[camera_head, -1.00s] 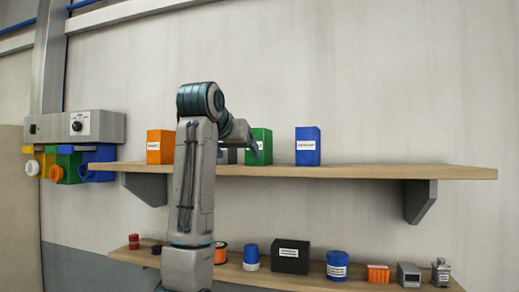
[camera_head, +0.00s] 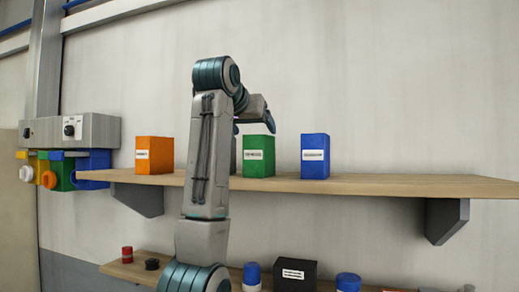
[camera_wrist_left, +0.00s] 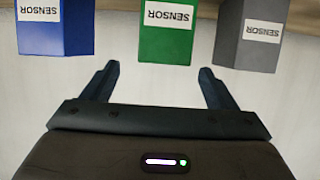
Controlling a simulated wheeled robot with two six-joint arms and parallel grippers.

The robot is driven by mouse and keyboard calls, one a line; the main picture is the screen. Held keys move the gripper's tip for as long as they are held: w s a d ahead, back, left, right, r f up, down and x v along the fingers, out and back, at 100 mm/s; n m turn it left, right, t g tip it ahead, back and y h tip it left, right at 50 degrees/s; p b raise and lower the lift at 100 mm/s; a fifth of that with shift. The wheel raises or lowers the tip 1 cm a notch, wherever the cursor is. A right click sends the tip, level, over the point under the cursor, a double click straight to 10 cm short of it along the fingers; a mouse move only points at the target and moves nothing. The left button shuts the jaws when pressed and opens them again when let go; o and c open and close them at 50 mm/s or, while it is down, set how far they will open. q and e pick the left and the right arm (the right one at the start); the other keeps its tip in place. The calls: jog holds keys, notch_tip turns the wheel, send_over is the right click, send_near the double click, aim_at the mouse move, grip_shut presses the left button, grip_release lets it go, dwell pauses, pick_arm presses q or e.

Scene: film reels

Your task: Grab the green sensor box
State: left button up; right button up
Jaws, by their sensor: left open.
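The green sensor box (camera_head: 258,156) stands upright on the upper shelf, between a blue box and my left arm. My left gripper (camera_head: 255,122) is above and in front of it in the head view, its fingers partly hidden by the wrist. In the left wrist view the green box (camera_wrist_left: 169,32) appears upside down, with its SENSOR label, just beyond the open fingers of my left gripper (camera_wrist_left: 158,80). The fingers are spread wider than the box, and nothing is between them. My right gripper is in neither view.
A blue box (camera_head: 315,156) stands right of the green one and an orange box (camera_head: 154,155) stands to the left. A grey box (camera_wrist_left: 252,36) sits beside the green one, mostly hidden behind my arm in the head view. The upper shelf (camera_head: 400,186) is bare at right.

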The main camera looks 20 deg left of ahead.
aim_at(258, 138)
pick_arm(q)
jog(key=p+x, duration=0.4)
jog(key=x, duration=0.1)
jog(key=shift+w+a+r, duration=0.1)
jog(key=shift+w+a, duration=0.15)
jog(key=shift+w, duration=0.1)
jog(key=shift+w+f+p, duration=0.3)
jog(key=shift+w+p, duration=0.05)
jog(key=shift+w+f, duration=0.1)
jog(key=shift+w, duration=0.05)
jog(key=c, duration=1.2)
